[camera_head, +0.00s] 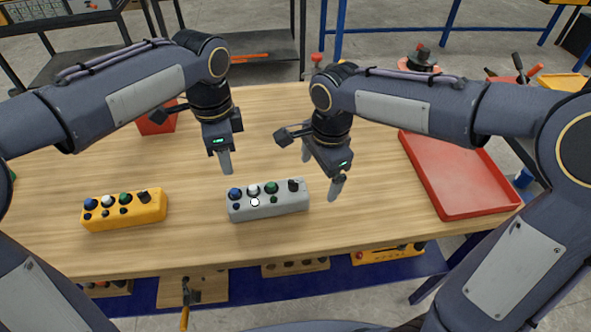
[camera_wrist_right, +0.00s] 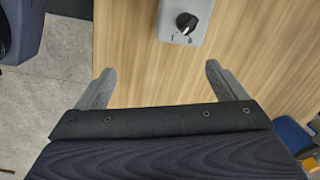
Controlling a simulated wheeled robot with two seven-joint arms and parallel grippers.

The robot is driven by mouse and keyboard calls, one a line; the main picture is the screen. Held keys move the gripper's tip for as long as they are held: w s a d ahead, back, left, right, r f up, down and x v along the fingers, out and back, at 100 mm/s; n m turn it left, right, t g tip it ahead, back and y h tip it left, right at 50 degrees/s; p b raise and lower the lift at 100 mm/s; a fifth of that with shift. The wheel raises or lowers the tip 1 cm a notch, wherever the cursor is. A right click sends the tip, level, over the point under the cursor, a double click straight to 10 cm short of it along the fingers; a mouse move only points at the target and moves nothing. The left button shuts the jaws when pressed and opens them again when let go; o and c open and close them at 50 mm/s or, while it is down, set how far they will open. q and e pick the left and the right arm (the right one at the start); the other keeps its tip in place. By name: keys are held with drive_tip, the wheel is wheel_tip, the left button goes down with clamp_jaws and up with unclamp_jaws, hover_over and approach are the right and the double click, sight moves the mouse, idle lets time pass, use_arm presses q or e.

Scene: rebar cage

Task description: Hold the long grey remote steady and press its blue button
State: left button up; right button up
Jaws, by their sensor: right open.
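The long grey remote (camera_head: 268,206) lies on the wooden table near its front edge. Its blue button (camera_head: 235,193) is at the left end of the top row, beside white and green buttons and a black knob. The knob end of the grey remote (camera_wrist_right: 188,14) also shows at the top of the right wrist view. My left gripper (camera_head: 226,163) is above the table behind the remote's left end; whether its fingers are apart is not clear. My right gripper (camera_head: 322,172) is open and empty, above the table by the remote's right end. Its open fingers (camera_wrist_right: 158,85) show in the wrist view.
A yellow remote (camera_head: 124,211) with similar buttons lies to the left. A red tray (camera_head: 465,190) is at the table's right side. A red container (camera_head: 157,124) stands behind my left gripper. The wooden table (camera_head: 200,245) is bare between the two remotes and the front edge.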

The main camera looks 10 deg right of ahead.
sight(296, 193)
drive_tip(key=w+a+f+m, duration=0.2)
drive_tip(key=a, duration=0.1)
drive_tip(key=w+a+f, duration=0.1)
drive_tip(key=shift+a+m+g+h, duration=0.25)
drive_tip(key=shift+m+g+h, duration=0.05)
drive_tip(key=shift+m+h, duration=0.1)
drive_tip(key=shift+f, duration=3.85)
use_arm(q)
drive_tip(key=shift+c, duration=0.2)
use_arm(e)
drive_tip(key=c, duration=1.3)
use_arm(q)
clamp_jaws()
use_arm(e)
drive_tip(key=shift+c, duration=0.2)
